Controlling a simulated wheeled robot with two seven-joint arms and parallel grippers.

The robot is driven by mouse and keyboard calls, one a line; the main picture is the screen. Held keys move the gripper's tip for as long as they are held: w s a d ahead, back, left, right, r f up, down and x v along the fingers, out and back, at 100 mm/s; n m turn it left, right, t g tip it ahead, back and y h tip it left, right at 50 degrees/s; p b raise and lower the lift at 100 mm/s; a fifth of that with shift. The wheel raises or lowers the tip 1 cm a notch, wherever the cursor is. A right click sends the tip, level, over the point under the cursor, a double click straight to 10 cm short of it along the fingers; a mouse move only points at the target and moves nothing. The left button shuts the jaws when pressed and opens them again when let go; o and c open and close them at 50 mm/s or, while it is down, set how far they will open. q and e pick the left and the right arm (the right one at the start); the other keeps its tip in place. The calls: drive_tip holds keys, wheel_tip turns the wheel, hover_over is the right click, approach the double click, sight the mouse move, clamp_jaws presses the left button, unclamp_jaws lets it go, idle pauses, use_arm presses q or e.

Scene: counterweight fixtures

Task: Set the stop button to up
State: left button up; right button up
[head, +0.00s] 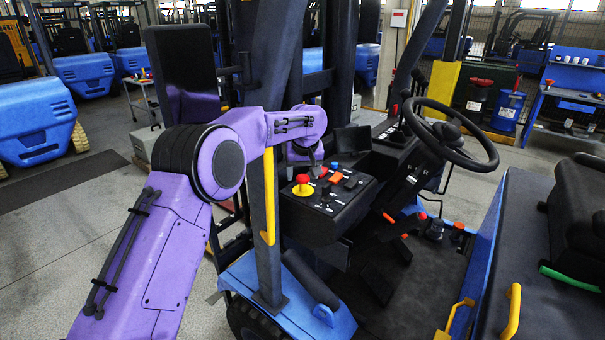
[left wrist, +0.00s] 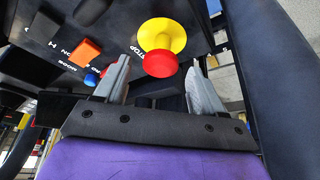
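The stop button has a red cap on a yellow round base. In the head view the stop button (head: 302,179) stands at the near left of the black control panel (head: 318,226). In the left wrist view the red cap of the stop button (left wrist: 161,64) lies between the tips of my left gripper (left wrist: 160,62), with space on both sides. My left gripper is open and empty. In the head view my left gripper (head: 313,162) is small and partly hidden, just behind the button. I cannot tell whether the button is up or pressed. My right gripper is not in view.
The panel also carries an orange switch (head: 336,177), a blue button (head: 334,165) and black levers. A post with a yellow handle (head: 267,200) stands close beside my left arm. The steering wheel (head: 450,132) and seat (head: 585,220) are to the right.

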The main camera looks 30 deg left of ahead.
use_arm(q)
drive_tip(key=shift+d+r, duration=0.15)
drive_tip(key=shift+r, duration=0.15)
drive_tip(key=b+v, duration=0.2)
drive_tip(key=v, duration=0.8)
